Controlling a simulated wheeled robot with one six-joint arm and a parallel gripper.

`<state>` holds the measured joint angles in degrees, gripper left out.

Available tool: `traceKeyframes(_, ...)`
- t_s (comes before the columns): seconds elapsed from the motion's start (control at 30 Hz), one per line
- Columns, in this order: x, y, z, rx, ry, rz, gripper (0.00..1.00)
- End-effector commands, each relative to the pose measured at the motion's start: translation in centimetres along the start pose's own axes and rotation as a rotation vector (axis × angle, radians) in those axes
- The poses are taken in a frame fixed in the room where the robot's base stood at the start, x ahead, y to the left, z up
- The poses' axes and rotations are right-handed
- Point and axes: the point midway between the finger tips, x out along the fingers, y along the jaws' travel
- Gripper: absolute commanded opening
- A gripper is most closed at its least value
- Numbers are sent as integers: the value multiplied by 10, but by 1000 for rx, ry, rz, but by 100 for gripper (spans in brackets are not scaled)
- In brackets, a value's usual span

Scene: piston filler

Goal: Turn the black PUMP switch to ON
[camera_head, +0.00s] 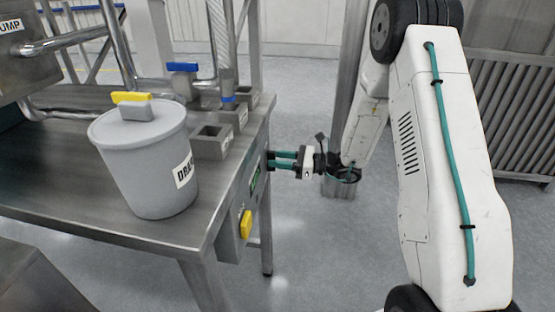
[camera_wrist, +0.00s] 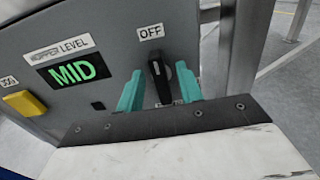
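The black switch (camera_wrist: 161,82) is on the grey control panel (camera_wrist: 105,30) in the wrist view, below an OFF label (camera_wrist: 150,32). Its handle stands roughly upright in the picture, with its upper end toward OFF. A second label below it is mostly hidden. My gripper (camera_wrist: 158,71) is open, with one teal finger on each side of the handle and visible gaps between. In the head view my gripper (camera_head: 270,160) reaches left to the panel on the table's right side; the switch cannot be made out there.
A HOPPER LEVEL display (camera_wrist: 74,71) reads MID, left of the switch. A yellow button (camera_wrist: 24,103) sits farther left. A grey lidded bucket (camera_head: 150,165) stands on the steel table (camera_head: 150,232). A metal post (camera_wrist: 243,60) rises right of the panel.

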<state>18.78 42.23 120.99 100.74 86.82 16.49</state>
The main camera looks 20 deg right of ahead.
Motion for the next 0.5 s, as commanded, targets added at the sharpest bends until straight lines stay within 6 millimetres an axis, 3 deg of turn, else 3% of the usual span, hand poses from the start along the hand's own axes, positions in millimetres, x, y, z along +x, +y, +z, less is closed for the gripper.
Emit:
traceKeyframes(0.33, 6, 0, 0, 0, 1, -1, 36)
traceKeyframes(0.47, 6, 0, 0, 0, 1, -1, 3)
traceKeyframes(0.5, 6, 0, 0, 0, 1, -1, 0)
